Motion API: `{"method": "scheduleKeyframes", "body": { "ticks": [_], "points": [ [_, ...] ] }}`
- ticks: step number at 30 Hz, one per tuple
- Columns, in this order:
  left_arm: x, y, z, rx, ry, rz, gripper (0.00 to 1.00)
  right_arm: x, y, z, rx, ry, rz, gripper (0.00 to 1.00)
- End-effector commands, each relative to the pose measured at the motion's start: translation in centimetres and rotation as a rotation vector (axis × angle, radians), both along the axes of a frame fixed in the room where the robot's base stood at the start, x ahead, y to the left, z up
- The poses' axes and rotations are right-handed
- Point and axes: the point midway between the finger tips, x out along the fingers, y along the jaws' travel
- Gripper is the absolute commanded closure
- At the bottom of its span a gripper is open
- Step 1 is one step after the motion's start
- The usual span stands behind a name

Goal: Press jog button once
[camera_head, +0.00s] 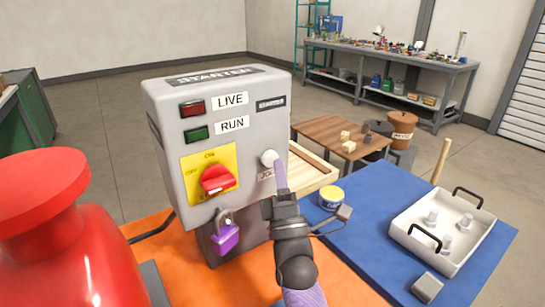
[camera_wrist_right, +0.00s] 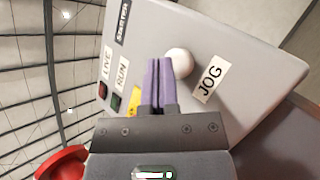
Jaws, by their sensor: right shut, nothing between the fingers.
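The grey starter box (camera_head: 165,100) stands on the orange surface, labelled STARTER, LIVE and RUN. Its jog button (camera_head: 268,157) is a round white knob at the lower right of the front face, above the JOG label. My right gripper (camera_head: 280,172) is shut and empty, with its purple fingertips right by the button. In the right wrist view the button (camera_wrist_right: 180,62) shows just beyond the fingertips (camera_wrist_right: 157,68), partly covered by them. I cannot tell whether they touch. My left gripper is not in view.
A red rotary switch (camera_head: 216,180) on a yellow plate and a purple padlock (camera_head: 226,237) sit left of the button. A large red part (camera_head: 50,230) fills the left front. A blue mat (camera_head: 370,255) holds a white tray (camera_head: 450,255) and a yellow-lidded tin (camera_head: 331,197).

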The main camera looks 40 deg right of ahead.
Motion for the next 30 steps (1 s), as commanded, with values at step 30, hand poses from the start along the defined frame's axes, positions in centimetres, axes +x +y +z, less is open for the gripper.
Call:
{"method": "scheduleKeyframes", "body": {
  "ticks": [30],
  "points": [
    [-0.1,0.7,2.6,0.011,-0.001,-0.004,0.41,-5.4,0.6,0.1,0.001,-0.002,0.0,1.0]
  ]
}}
